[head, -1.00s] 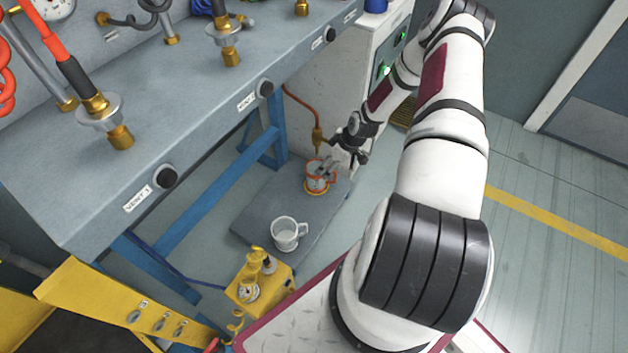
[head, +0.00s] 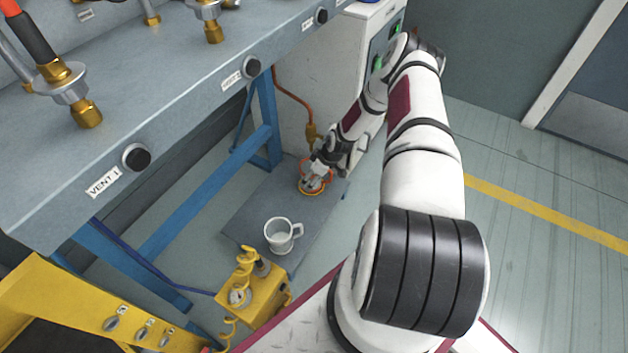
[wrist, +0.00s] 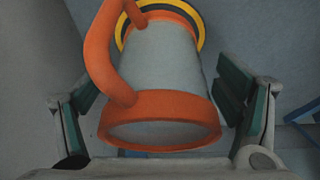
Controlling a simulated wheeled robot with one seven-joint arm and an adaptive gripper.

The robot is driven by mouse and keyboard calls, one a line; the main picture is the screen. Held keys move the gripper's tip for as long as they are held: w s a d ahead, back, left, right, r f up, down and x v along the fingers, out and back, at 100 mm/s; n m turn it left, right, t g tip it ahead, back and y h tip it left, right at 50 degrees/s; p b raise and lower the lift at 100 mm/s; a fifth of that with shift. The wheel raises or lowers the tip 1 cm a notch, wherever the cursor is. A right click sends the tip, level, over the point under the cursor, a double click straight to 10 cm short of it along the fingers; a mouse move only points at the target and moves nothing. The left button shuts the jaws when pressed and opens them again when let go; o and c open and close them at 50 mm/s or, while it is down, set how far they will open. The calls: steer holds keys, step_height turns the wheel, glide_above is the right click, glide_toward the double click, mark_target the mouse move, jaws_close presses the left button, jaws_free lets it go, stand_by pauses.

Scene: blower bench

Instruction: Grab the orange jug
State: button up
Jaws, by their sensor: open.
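The orange jug (wrist: 165,75) has a grey-white body with an orange rim, base band and handle. In the wrist view it lies between the two open fingers of my gripper (wrist: 160,112), with a gap on each side and the handle at the left.
A white mug (head: 279,236) stands on the near part of the slab. A copper pipe with a brass end (head: 311,132) hangs just above my gripper. The blue bench frame (head: 215,185) is on the left, a white cabinet (head: 320,70) behind. A yellow box (head: 255,297) stands nearer.

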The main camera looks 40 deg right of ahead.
steer(key=c, duration=1.4)
steer(key=shift+r+p, duration=0.1)
steer(key=shift+p, duration=0.4)
steer(key=shift+c, duration=0.2)
